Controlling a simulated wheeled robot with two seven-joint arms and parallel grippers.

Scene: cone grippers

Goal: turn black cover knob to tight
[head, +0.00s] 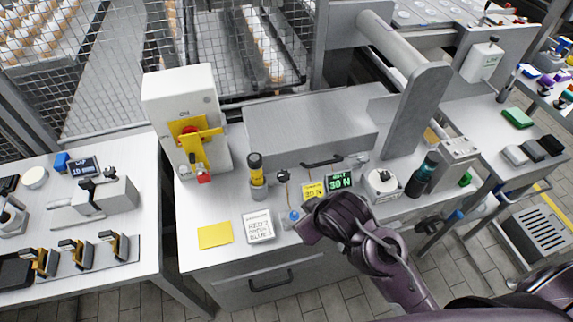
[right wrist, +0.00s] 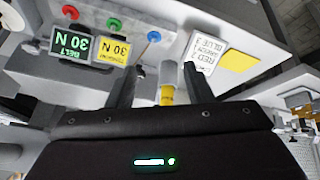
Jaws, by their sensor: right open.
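A small black knob (head: 283,176) stands on a thin stem at the front of the grey metal cover (head: 310,120) in the head view. A black bar handle (head: 322,162) lies on the cover's front right. I cannot tell for certain which black part is the cover knob. My right gripper (head: 303,224) is at the bench's front edge, below the knob in the picture and apart from it. In the right wrist view its two dark fingers (right wrist: 160,88) are spread, with a yellow and grey cylinder (right wrist: 167,88) showing between them; whether they touch it is unclear. My left gripper is out of view.
Two displays, a green one (head: 340,182) reading 30 N and a yellow one (head: 313,191), sit right of the knob. A yellow-black cylinder (head: 256,168), a printed card (head: 258,227) and a dark bottle (head: 421,175) stand nearby. A blue knob (right wrist: 154,38) shows near the fingers.

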